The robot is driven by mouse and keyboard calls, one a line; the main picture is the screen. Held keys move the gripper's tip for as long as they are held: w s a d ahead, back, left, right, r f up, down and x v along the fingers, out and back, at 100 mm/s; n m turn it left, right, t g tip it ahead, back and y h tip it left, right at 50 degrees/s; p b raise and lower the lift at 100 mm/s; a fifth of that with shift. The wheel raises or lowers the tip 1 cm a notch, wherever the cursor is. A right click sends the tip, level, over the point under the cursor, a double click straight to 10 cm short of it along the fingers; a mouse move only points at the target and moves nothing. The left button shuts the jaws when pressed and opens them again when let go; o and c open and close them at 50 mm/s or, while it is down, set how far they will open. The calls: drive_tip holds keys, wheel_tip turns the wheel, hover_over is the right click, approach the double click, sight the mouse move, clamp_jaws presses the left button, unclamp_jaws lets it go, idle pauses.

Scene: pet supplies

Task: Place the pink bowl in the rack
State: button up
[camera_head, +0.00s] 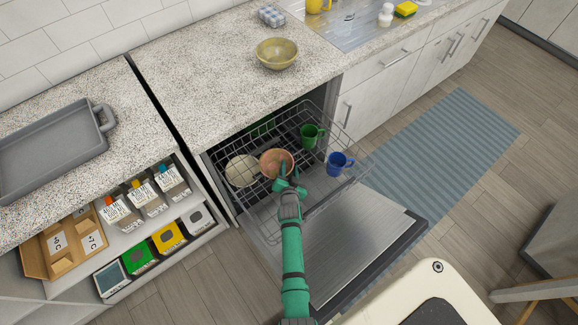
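The pink bowl (271,161) is inside the outline of the pulled-out wire rack (262,222) of the open dishwasher. Its hollow side shows, facing up and toward the camera. I cannot tell whether it rests on the wires. My gripper (287,176) is at the bowl's near right rim, with one finger overlapping the bowl in this view. The fingers are small here, so I cannot tell whether they are closed on the rim.
In the rack, a pale plate or bowl (241,171) is left of the pink bowl, a green mug (309,137) and blue mug (337,164) to its right. The dishwasher door (345,255) hangs open below. A yellowish bowl (277,53) stands on the counter.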

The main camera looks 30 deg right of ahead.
drive_tip(key=shift+v, duration=2.75)
drive_tip(key=shift+w, duration=0.1)
